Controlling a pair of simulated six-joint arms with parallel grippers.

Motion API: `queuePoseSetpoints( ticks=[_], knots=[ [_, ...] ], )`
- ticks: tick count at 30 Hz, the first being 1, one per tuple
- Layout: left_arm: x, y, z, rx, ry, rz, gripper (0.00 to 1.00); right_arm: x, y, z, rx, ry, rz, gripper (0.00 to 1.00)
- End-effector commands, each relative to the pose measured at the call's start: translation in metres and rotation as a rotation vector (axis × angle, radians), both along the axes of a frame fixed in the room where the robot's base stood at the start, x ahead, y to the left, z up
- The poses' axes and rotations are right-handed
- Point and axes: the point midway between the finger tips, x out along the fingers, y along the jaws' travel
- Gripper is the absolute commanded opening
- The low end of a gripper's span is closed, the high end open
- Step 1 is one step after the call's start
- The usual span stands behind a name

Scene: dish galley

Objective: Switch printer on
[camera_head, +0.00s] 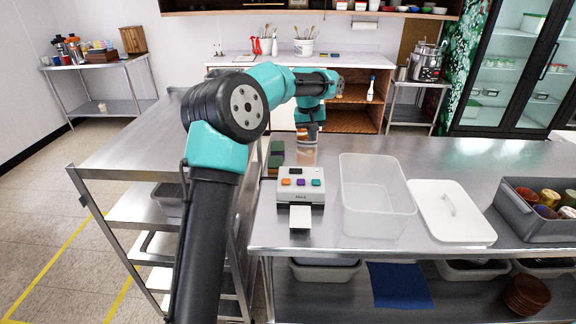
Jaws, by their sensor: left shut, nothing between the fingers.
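The printer (288,197) is a small light-grey box near the left end of the steel counter. Its top has a row of orange, purple and teal buttons and a dark patch behind them. A white paper slip (300,216) sticks out of its front. My left arm reaches in from the bottom left, and my left gripper (307,138) points down behind the printer, apart from it. The gripper looks shut and empty, though its fingertips are small here. My right gripper is not in view.
Right of the printer stand a clear empty bin (378,210), a white lid (451,212) with a handle, and a grey crate (520,222) of coloured items. Dark green blocks (277,155) lie behind the printer's left side. The counter behind the bin is clear.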

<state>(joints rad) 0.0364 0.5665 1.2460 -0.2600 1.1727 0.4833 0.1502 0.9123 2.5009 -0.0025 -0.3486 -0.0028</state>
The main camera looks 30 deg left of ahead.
Motion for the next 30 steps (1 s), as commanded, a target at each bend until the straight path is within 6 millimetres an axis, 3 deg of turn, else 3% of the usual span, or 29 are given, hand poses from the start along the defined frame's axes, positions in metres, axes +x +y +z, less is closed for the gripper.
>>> queuePoseSetpoints(
  ticks=[3, 9, 22, 30],
  knots=[
    [-0.008, 0.032, 0.002, 0.052, 0.084, 0.037, 0.00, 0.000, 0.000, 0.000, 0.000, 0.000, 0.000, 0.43],
    [-0.017, 0.055, 0.005, 0.094, 0.157, 0.070, 0.00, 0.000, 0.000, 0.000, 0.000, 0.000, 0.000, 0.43],
    [-0.018, 0.056, 0.003, 0.097, 0.161, 0.071, 0.00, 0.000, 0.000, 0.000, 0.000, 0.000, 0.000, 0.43],
    [-0.018, 0.056, -0.022, 0.096, 0.162, 0.071, 0.00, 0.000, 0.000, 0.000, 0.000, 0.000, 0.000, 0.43]
  ],
)
